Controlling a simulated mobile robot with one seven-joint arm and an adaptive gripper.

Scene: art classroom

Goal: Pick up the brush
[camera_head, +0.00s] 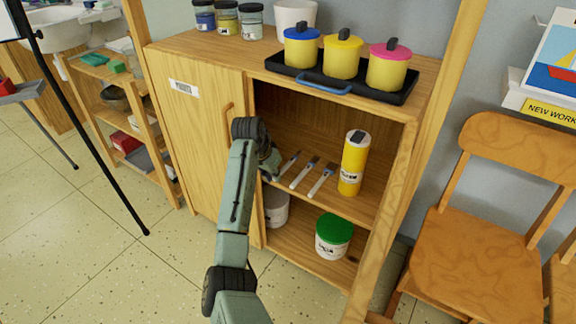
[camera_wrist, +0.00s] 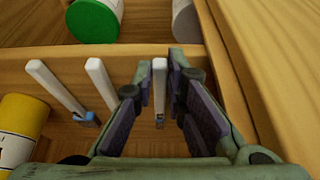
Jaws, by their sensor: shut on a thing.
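Three brushes with pale handles lie side by side on the cabinet's middle shelf. The brush farthest from the yellow bottle (camera_head: 289,163) is beside my gripper (camera_head: 270,165) in the head view. In the wrist view this brush (camera_wrist: 160,82) stands between the two fingers of my gripper (camera_wrist: 160,66), which are shut on it. The middle brush (camera_head: 304,173) and the brush nearest the yellow bottle (camera_head: 322,180) lie apart from the fingers. Whether the held brush still touches the shelf is not clear.
A yellow bottle (camera_head: 353,163) stands right of the brushes. The closed cabinet door (camera_head: 195,140) is left of my gripper. A green-lidded tub (camera_head: 333,236) stands on the shelf below. A black tray (camera_head: 400,98) with three lidded pots sits on top.

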